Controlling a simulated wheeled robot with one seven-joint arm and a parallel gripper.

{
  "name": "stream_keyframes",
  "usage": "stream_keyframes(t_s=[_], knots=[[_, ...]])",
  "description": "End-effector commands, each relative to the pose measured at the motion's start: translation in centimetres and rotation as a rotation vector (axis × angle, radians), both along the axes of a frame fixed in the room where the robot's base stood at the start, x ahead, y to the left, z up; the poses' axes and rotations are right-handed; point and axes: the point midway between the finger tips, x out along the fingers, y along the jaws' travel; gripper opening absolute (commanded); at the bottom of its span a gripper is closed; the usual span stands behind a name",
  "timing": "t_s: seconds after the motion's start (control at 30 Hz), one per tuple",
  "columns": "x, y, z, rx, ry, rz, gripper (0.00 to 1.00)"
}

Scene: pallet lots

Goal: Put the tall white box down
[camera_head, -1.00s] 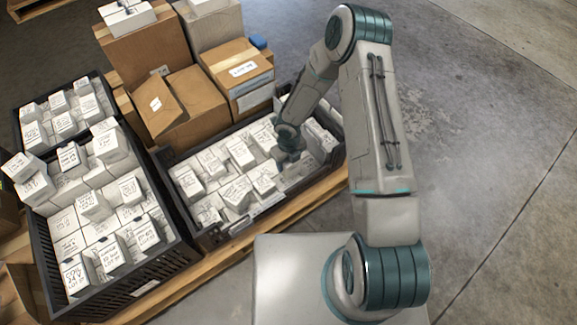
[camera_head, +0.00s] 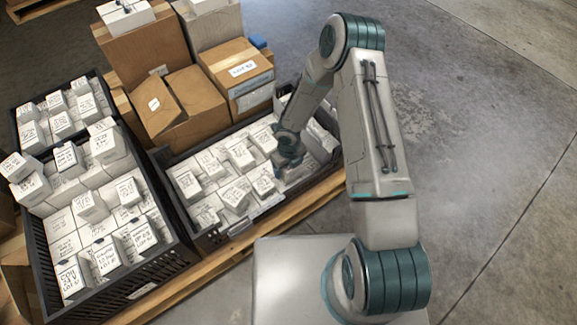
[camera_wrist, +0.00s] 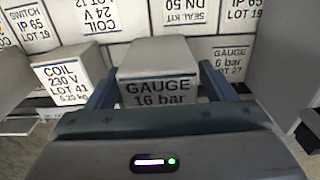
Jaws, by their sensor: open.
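The tall white box (camera_wrist: 158,62), labelled GAUGE 16 bar, stands between my gripper's two fingers in the wrist view. My gripper (camera_wrist: 160,92) is open, with one blue-grey finger on each side of the box. Whether the fingers touch its sides I cannot tell. In the head view my gripper (camera_head: 291,160) is down inside the right-hand dark crate (camera_head: 215,236), among white boxes. My wrist hides most of the fingers there, and I cannot pick out the gauge box.
A COIL 230 V box (camera_wrist: 68,82) stands just left of my gripper, and other labelled white boxes lie behind. A second dark crate (camera_head: 178,262) full of boxes is at left. Brown cartons (camera_head: 190,105) stand behind. The floor at right is clear.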

Motion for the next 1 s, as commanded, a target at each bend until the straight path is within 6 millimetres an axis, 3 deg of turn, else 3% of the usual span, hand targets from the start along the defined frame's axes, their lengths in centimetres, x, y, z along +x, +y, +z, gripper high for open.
stream_keyframes(t_s=[0.5,0.7,0.87,1.0], knots=[[0.1,-0.1,9.9,0.001,-0.002,-0.002,0.76],[0.0,0.0,11.9,0.001,-0.001,-0.001,0.76],[0.0,-0.1,12.2,-0.001,-0.001,-0.005,0.76],[0.3,-1.1,13.8,-0.029,-0.015,-0.114,0.76]])
